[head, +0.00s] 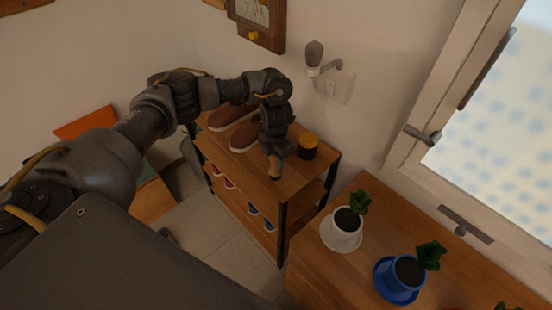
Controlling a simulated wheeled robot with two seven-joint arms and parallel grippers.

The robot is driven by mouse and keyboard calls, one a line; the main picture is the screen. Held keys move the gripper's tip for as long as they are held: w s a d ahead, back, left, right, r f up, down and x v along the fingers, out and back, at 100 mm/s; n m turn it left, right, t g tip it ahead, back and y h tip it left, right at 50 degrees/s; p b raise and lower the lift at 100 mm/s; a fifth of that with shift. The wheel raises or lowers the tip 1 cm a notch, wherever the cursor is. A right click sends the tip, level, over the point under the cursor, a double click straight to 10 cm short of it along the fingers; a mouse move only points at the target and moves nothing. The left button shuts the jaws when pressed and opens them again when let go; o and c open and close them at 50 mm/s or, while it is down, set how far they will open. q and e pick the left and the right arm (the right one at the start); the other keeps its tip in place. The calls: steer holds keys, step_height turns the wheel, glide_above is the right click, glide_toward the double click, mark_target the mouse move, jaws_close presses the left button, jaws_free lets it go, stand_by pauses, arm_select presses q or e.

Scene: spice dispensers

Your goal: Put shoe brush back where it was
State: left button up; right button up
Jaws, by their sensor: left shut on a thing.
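My left gripper (277,150) reaches down over the top of a wooden shoe rack (295,187) and is shut on the shoe brush (275,170), a small brown thing with a dark end, partly hidden by the fingers. The brush is near the front edge of the top board; I cannot tell whether it touches the board. A pair of brown shoes (243,137) stands on the top board to the left of the gripper. My right gripper is not in view.
Lower shelves hold red shoes (222,175) and blue shoes (260,217). A wooden cabinet at right carries a white pot (346,224) and a blue pot (406,272) with plants. A wall lamp (315,57) is above the rack. A window is at right.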

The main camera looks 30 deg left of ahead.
arm_select(q)
steer(key=shift+f+b, duration=0.25)
steer(key=shift+b, duration=0.05)
steer(key=o, duration=1.1)
steer(key=shift+r, duration=0.1)
steer(key=shift+o, duration=0.4)
steer(key=shift+r+p, duration=0.35)
steer(key=shift+r, duration=0.2)
step_height(320, 180, up, 10)
steer(key=shift+d+r+b, duration=0.1)
steer(key=shift+r+b, duration=0.05)
steer(key=shift+b, duration=0.3)
steer(key=shift+r, duration=0.55)
